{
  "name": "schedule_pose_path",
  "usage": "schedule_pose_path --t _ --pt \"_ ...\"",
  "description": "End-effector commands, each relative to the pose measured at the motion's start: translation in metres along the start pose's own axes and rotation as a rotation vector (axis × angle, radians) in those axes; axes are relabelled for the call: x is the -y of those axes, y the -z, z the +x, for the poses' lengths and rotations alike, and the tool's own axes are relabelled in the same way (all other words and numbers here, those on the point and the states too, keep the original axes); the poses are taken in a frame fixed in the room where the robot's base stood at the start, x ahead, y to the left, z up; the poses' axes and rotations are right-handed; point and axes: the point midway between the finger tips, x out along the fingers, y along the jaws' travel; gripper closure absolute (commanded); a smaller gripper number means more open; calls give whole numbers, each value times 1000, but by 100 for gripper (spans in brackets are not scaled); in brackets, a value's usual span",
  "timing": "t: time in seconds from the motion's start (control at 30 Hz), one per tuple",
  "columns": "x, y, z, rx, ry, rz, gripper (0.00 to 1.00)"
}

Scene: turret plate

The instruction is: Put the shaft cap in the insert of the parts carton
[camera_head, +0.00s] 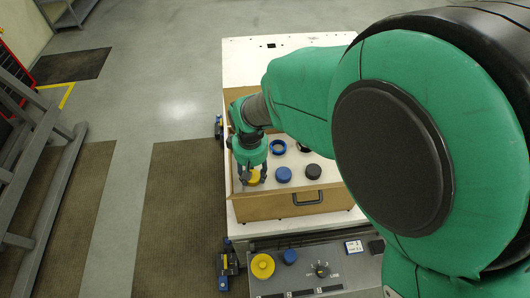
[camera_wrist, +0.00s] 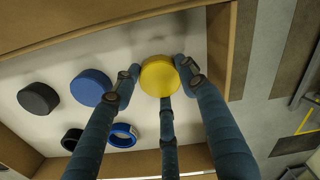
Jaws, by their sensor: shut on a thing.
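My gripper (camera_head: 252,176) is over the near left part of the parts carton (camera_head: 262,207). It is shut on a yellow round cap, the shaft cap (camera_wrist: 160,77), with fingers on both sides of it; the cap also shows below the fingers in the head view (camera_head: 254,179). The carton's white insert (camera_wrist: 118,55) lies behind the cap in the wrist view. I cannot tell whether the cap touches the insert or is just above it. Any seat under the cap is hidden.
The insert bears a blue cap (camera_head: 283,174), a black cap (camera_head: 313,171), a blue ring (camera_head: 278,147) and a black part (camera_wrist: 72,139).

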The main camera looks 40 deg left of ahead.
Motion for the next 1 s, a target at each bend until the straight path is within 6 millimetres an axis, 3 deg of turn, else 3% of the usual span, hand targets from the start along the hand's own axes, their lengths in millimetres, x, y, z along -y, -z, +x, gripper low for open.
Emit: schedule_pose_path --t 0.4,0.43,0.53,1.0 --pt "0 0 4 0 0 0 76" --pt "0 0 4 0 0 0 56" --pt "0 0 3 0 0 0 39" --pt "0 0 -3 -1 0 0 39"
